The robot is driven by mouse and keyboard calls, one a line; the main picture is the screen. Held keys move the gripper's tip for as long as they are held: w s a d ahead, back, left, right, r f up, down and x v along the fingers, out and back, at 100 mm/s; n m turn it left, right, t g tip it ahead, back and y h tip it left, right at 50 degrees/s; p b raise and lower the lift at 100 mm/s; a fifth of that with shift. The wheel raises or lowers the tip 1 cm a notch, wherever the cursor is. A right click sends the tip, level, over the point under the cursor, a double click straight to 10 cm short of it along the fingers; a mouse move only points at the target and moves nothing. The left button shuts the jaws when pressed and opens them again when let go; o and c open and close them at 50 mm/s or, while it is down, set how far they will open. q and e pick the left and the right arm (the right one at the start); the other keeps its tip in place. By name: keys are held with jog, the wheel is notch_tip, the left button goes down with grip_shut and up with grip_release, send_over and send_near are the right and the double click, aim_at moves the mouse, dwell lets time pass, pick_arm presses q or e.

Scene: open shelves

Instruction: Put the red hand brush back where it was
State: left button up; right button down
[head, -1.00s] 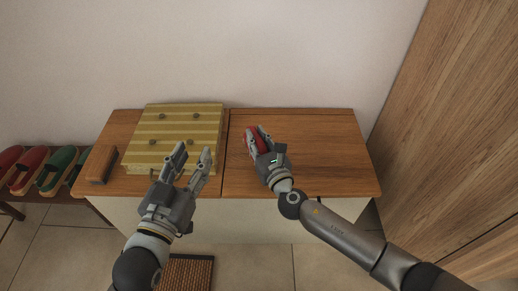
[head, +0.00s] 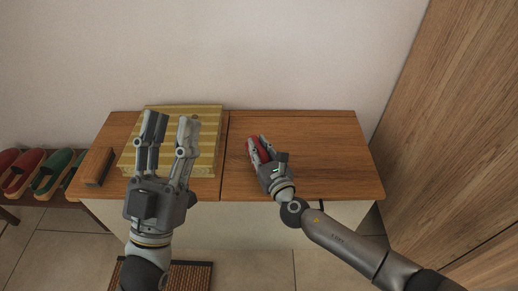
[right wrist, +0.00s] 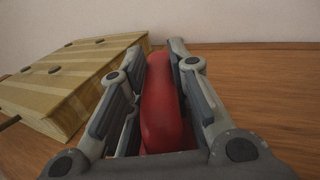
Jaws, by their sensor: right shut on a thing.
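The red hand brush (head: 262,149) is between the fingers of my right gripper (head: 259,147), over the right half of the wooden cabinet top. In the right wrist view the brush (right wrist: 161,105) lies lengthwise between the two fingers, and my right gripper (right wrist: 158,80) is shut on it. Its underside is hidden, so I cannot tell whether it touches the top. My left gripper (head: 170,130) is open and empty, above the front of the yellow striped box (head: 206,115), hiding part of it.
The cabinet top (head: 320,165) is bare to the right of the brush. The striped box covers much of its left half, with a brown wooden block (head: 96,166) beside it. Red and green slippers (head: 52,172) stand on a low rack at left. A tall wooden panel (head: 440,130) bounds the right.

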pick_arm(q)
jog(key=shift+s+r, duration=0.2)
pick_arm(e)
jog(key=shift+f, duration=0.1)
jog(key=c, duration=1.3)
grip_release()
pick_arm(q)
jog(key=shift+s+r+h, duration=0.1)
jog(key=shift+h, duration=0.2)
